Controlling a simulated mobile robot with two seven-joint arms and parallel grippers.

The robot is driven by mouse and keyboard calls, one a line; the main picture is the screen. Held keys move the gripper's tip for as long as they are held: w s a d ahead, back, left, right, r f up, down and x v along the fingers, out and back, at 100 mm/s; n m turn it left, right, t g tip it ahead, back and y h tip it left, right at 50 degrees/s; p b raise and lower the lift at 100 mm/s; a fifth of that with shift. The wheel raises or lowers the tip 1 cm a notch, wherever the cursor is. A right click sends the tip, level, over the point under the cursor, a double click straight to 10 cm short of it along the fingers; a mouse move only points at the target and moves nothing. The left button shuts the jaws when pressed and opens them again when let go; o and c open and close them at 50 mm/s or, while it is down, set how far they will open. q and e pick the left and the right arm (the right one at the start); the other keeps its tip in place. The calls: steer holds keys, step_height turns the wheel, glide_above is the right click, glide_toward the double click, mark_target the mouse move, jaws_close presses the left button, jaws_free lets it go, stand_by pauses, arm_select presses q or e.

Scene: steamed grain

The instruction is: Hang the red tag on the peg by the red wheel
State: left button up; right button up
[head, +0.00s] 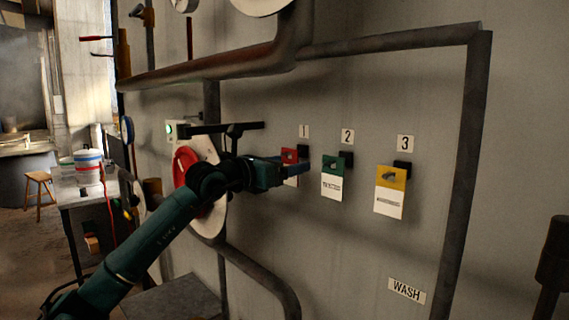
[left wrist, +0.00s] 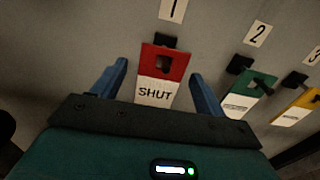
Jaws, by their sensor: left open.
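The red tag (head: 289,156) hangs under the number 1 label, partly hidden by my left gripper in the head view. In the left wrist view the red tag (left wrist: 164,65) has a white lower half reading SHUT. It hangs at a black holder (left wrist: 166,41). My left gripper (left wrist: 160,80) is open, with one blue finger on each side of the tag and visible gaps between. The red wheel (head: 184,166) is behind my left arm, partly covered by it. A dark horizontal bar shows above the wheel; I cannot make out the peg. My right gripper is not in view.
A green tag (head: 332,165) and a yellow tag (head: 391,178) hang to the right on black holders under labels 2 and 3. Pipes (head: 400,40) run along the wall above and to the right. A side table with white tubs (head: 88,165) stands at the left.

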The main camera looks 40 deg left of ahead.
mark_target(289, 163)
arm_select(q)
steer(key=shift+c, duration=0.4)
steer(key=c, duration=0.9)
steer(key=o, duration=1)
steer(key=shift+c, duration=0.2)
steer(key=c, duration=1)
steer(key=shift+c, duration=0.3)
steer(key=shift+r, duration=0.2)
steer(key=shift+s+a+f+b, duration=0.15)
steer(key=shift+s+b, duration=0.7)
steer(key=shift+b, duration=0.5)
steer(key=shift+s+f+b, duration=0.1)
steer(key=shift+s+b, duration=0.75)
steer(key=shift+b, duration=0.45)
